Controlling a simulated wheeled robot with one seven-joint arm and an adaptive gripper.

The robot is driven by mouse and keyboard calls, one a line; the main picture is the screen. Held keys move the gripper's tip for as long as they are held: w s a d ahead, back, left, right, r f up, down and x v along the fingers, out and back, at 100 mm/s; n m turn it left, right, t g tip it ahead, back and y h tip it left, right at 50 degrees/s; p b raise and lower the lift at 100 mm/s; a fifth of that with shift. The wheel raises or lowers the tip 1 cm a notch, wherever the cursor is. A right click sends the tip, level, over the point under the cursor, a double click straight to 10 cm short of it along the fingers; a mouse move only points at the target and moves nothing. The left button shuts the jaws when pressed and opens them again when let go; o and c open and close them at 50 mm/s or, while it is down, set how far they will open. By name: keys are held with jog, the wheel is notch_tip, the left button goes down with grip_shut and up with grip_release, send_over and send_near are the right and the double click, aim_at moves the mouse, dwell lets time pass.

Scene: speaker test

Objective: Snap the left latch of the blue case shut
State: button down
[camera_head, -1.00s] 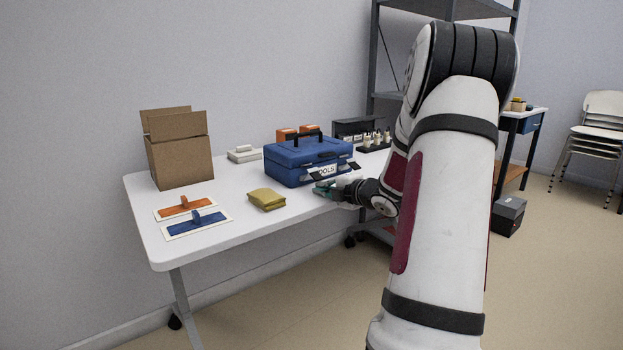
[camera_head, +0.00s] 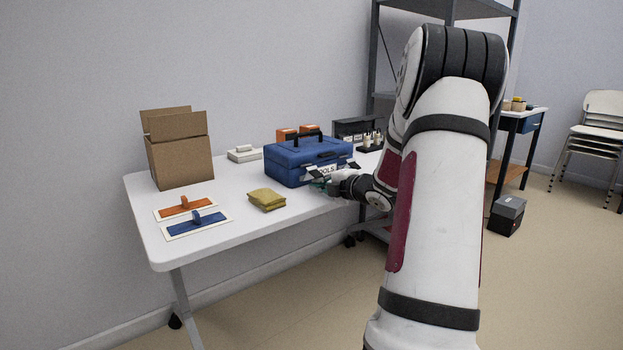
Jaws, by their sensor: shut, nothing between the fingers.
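The blue case (camera_head: 284,163) stands on the white table with its lid down and its dark handle up. Its front bears a white label reading "TOOLS", partly covered by my gripper. The left latch (camera_head: 311,172) shows at the left of the label as a dark piece sticking out from the front; its exact angle is too small to tell. The right latch (camera_head: 353,165) shows at the front's right end. My gripper (camera_head: 320,183) is shut and empty, low in front of the case's front, just below the left latch. I cannot tell whether it touches the case.
On the white table (camera_head: 240,221) are a yellow cloth (camera_head: 266,199), an orange float (camera_head: 184,207), a blue float (camera_head: 197,224) and a cardboard box (camera_head: 180,160). Orange boxes and a rack of small bottles stand behind the case. A dark shelf (camera_head: 383,60) rises behind my arm.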

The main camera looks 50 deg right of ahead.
jog(key=shift+w+d+r, duration=0.15)
jog(key=shift+w+r, duration=0.1)
jog(key=shift+w, duration=0.4)
jog(key=shift+w+d+r, duration=0.15)
jog(key=shift+w+r, duration=0.1)
jog(key=shift+w, duration=0.35)
dwell(0.3)
dwell(0.4)
jog(key=shift+f+b+v, duration=0.1)
jog(key=shift+f+v, duration=0.15)
jog(key=shift+v, duration=0.9)
jog(key=shift+f+b+v, duration=0.1)
jog(key=shift+f+v, duration=0.2)
jog(key=shift+v, duration=0.85)
jog(key=shift+f+b+v, duration=0.1)
jog(key=shift+f+v, duration=0.15)
jog(key=shift+v, duration=0.85)
jog(key=shift+s+a, duration=0.1)
jog(key=shift+s, duration=0.05)
